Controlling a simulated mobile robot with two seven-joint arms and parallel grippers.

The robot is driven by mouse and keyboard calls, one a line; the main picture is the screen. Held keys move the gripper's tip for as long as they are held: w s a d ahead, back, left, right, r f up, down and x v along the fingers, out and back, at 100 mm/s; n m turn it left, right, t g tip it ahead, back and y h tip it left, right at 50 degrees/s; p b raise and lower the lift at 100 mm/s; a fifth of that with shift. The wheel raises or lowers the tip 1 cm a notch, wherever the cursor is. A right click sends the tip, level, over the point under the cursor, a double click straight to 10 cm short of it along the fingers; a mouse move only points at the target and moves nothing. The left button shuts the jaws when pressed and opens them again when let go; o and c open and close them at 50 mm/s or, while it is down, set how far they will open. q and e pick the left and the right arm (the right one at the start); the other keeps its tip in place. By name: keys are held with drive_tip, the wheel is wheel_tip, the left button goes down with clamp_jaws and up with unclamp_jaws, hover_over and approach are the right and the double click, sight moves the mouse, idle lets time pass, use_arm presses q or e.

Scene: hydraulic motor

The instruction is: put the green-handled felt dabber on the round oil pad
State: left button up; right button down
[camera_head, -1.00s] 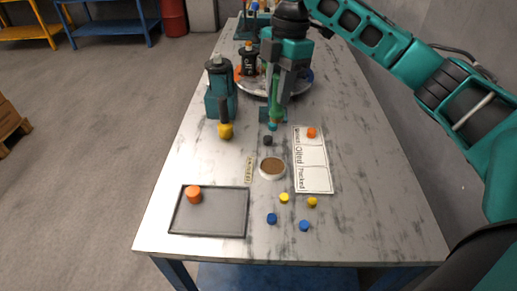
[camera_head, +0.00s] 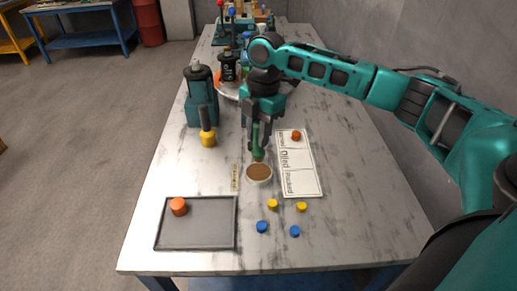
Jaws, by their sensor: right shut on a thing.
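The green-handled felt dabber (camera_head: 258,152) hangs roughly upright in my right gripper (camera_head: 258,140), which is shut on its handle. The dabber's lower end is close to the far rim of the round oil pad (camera_head: 259,173). I cannot tell whether it touches the pad or is above or behind it. The pad is a brown disc in a pale round dish on the marbled table. My left gripper is not in view.
A label card (camera_head: 299,170) with an orange cap (camera_head: 296,135) lies right of the pad. A grey tray (camera_head: 197,240) with an orange piece (camera_head: 179,206) is front left. A yellow-tipped tool (camera_head: 208,138) stands left. Yellow caps (camera_head: 272,204) and blue caps (camera_head: 262,227) lie in front.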

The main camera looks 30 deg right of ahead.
sight(258, 149)
wheel_tip(258, 149, down, 4)
drive_tip(key=shift+f, duration=0.55)
drive_tip(key=shift+f, duration=0.1)
drive_tip(key=c, duration=0.9)
unclamp_jaws()
drive_tip(key=shift+r, duration=0.2)
drive_tip(key=r, duration=0.4)
drive_tip(key=d+r, duration=0.1)
drive_tip(key=r, duration=0.6)
drive_tip(key=shift+w+d+r, duration=0.2)
drive_tip(key=shift+r, duration=0.15)
